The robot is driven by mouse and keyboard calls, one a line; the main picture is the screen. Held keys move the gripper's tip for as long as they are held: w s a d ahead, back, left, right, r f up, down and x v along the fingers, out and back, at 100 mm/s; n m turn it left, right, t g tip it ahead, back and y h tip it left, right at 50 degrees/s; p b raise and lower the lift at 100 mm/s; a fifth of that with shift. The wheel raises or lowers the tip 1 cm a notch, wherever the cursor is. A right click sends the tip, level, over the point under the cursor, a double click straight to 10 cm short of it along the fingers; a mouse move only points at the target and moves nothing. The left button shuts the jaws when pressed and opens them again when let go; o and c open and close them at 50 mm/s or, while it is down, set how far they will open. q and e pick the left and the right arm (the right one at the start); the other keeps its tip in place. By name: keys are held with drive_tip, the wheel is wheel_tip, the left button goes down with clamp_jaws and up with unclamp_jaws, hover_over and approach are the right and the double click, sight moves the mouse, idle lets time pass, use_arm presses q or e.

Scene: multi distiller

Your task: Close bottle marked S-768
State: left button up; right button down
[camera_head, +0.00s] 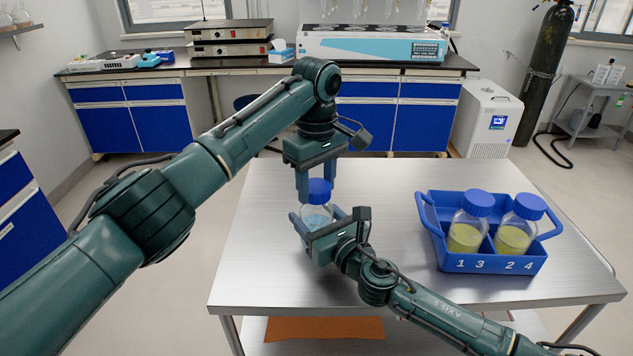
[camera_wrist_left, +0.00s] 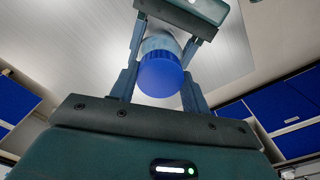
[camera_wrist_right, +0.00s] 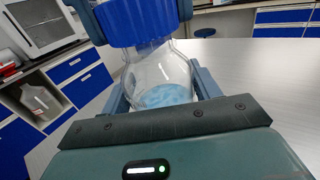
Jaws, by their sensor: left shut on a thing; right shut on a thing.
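A clear bottle (camera_head: 317,218) with pale blue contents and a blue screw cap (camera_head: 319,191) stands upright at the left part of the steel table. The bottle also shows in the right wrist view (camera_wrist_right: 163,80), with its cap (camera_wrist_right: 140,18) at its top. My left gripper (camera_head: 318,188) comes from above and is shut on the cap; the left wrist view shows the cap (camera_wrist_left: 160,75) between its fingers. My right gripper (camera_head: 318,223) is shut on the bottle's body from the front, low down. No label is readable, and the cap's seating cannot be told.
A blue carrier (camera_head: 490,263) marked 1 3 2 4 stands at the table's right. It holds two blue-capped bottles (camera_head: 467,238) (camera_head: 514,240) with yellow-green contents. The steel table (camera_head: 400,190) is bare between it and my grippers. A lab bench (camera_head: 260,66) with equipment stands behind.

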use_arm(q)
drive_tip(key=m, duration=0.6)
drive_tip(key=shift+m, duration=0.3)
drive_tip(key=m, duration=1.2)
drive_tip(key=shift+f, duration=0.1)
drive_tip(key=m, duration=0.4)
drive_tip(key=shift+m, duration=0.3)
drive_tip(key=m, duration=0.8)
drive_tip(key=shift+m, duration=0.3)
drive_tip(key=m, duration=0.5)
drive_tip(key=o, duration=1.2)
drive_tip(key=shift+c, duration=0.2)
wheel_tip(320, 180, up, 12)
use_arm(e)
drive_tip(key=shift+c, duration=1.4)
unclamp_jaws()
